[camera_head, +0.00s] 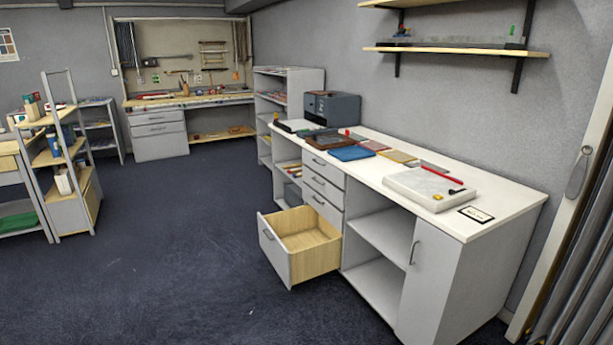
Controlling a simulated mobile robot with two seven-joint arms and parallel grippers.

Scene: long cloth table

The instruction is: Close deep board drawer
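A deep bottom drawer (275,253) stands pulled out from the long white-topped counter. Its front is light grey with a dark bar handle, and its inside is pale wood. The part of the inside that shows looks empty. Several shallower grey drawers (323,187) above it are shut. Neither of my grippers is in view, and none of my arm shows near the drawer.
Open floor (170,270) lies in front and to the left of the drawer. The white countertop (370,182) holds a printer (332,108), boards and a white slab. A cabinet door (428,280) stands at the counter's near end. A shelf rack (65,160) stands at the left.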

